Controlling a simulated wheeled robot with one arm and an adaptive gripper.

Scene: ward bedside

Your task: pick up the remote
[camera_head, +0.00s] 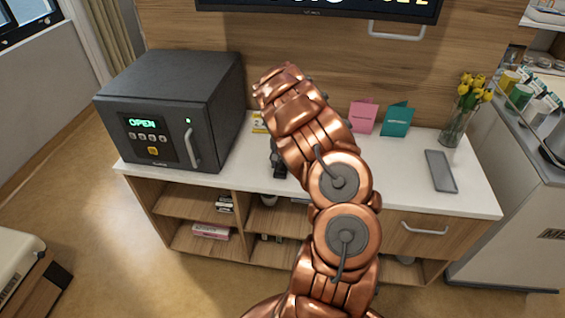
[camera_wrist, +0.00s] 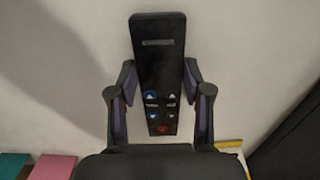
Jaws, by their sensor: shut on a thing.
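The remote (camera_wrist: 158,52) is a long black handset with blue buttons and a red one, seen in the wrist view. It lies lengthwise between the two fingers of my gripper (camera_wrist: 160,75), which is shut on its sides. Its top end reaches out past the fingertips. A pale surface is behind it; I cannot tell whether the remote touches it. In the head view my copper arm reaches over the white cabinet top (camera_head: 400,190) and hides most of the gripper and the remote.
A dark safe (camera_head: 170,105) reading OPEN stands at the left. Pink (camera_head: 363,115) and teal (camera_head: 397,118) cards, a vase of yellow flowers (camera_head: 458,115) and a flat grey device (camera_head: 440,171) are at the right. A screen (camera_head: 320,8) hangs above. Bare top lies right of my arm.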

